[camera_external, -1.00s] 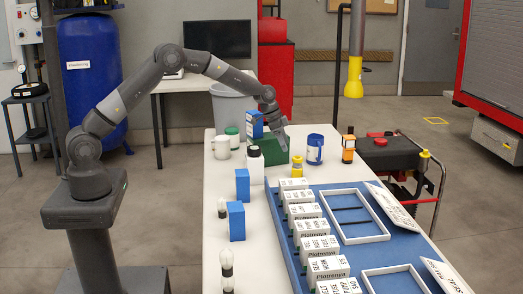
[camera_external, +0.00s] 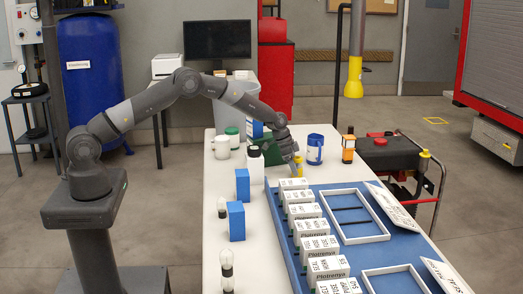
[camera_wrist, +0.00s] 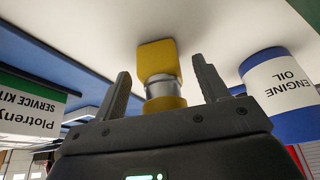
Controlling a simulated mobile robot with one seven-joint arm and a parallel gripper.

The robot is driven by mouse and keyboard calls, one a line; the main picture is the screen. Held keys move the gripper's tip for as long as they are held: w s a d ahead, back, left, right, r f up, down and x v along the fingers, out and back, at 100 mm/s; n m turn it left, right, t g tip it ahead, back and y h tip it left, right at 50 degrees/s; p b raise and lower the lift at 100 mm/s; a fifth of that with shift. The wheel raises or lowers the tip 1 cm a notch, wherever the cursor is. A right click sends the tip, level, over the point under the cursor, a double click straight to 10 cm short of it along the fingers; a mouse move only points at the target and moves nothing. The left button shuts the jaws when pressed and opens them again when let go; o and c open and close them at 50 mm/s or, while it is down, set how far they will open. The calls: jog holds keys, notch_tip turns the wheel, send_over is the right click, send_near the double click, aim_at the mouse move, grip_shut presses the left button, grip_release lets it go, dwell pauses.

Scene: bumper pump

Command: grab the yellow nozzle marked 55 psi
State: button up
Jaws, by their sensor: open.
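A small yellow nozzle with a silver band (camera_wrist: 159,75) stands between the two fingers of my gripper (camera_wrist: 161,84) in the wrist view. There is a visible gap on either side of it, so the fingers are apart and not closed on it. In the external view, my gripper (camera_external: 297,161) is at the far end of the white table, and a bit of the yellow nozzle (camera_external: 299,171) shows below it. No 55 psi marking is readable.
The blue-and-white engine oil can (camera_external: 315,149) stands just right of my gripper. A blue tray (camera_external: 345,238) with labelled white boxes lies in front. An orange bottle (camera_external: 348,147) is further right.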

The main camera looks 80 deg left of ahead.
jog(key=shift+w+f, duration=0.2)
jog(key=shift+f, duration=0.35)
jog(key=shift+c, duration=0.4)
jog(key=c, duration=1)
jog(key=shift+c, duration=0.7)
jog(key=shift+r, duration=0.1)
